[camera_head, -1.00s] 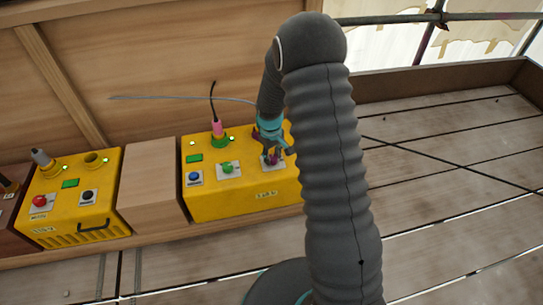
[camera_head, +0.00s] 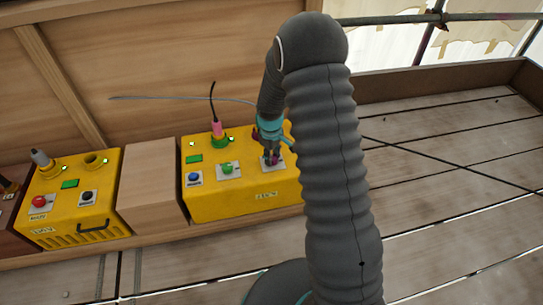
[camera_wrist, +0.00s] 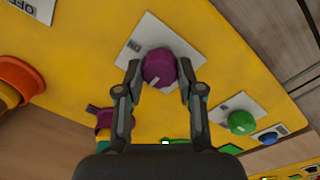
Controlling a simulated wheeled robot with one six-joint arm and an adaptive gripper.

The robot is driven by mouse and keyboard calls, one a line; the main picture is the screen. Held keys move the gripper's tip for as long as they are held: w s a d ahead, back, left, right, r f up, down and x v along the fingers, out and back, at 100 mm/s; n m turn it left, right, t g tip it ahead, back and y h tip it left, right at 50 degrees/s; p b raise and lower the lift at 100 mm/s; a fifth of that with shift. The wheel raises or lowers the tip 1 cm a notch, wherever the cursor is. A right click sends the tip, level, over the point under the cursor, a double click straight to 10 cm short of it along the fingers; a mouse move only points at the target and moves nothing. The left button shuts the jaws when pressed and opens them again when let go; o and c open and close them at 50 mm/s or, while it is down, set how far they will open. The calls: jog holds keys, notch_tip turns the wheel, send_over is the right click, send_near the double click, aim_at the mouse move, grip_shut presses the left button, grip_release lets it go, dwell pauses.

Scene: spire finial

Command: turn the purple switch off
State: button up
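The purple switch (camera_wrist: 158,66) is a round knob with a white mark, on a white label plate (camera_wrist: 147,30) of the yellow box. The mark points toward the lower left in the wrist view; lettering on the plate is upside down there. My gripper (camera_wrist: 158,72) has one finger on each side of the knob, partly closed, with only narrow gaps visible; contact is not clear. In the head view my gripper (camera_head: 272,158) points down at the right end of the yellow box (camera_head: 225,207), and its fingers partly hide the knob.
A green knob (camera_head: 228,169) and a blue button (camera_head: 194,177) sit left of the switch. A pink plug (camera_head: 217,129) with a black cable stands behind them. A second yellow box (camera_head: 70,222) stands farther left, beyond a wooden block (camera_head: 147,190). The planked surface at right is largely clear.

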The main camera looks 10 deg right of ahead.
jog(key=o, duration=0.4)
jog(key=shift+a, duration=0.1)
jog(key=shift+o, duration=0.2)
notch_tip(320, 180, up, 12)
jog(key=shift+s+a, duration=0.15)
dwell(0.5)
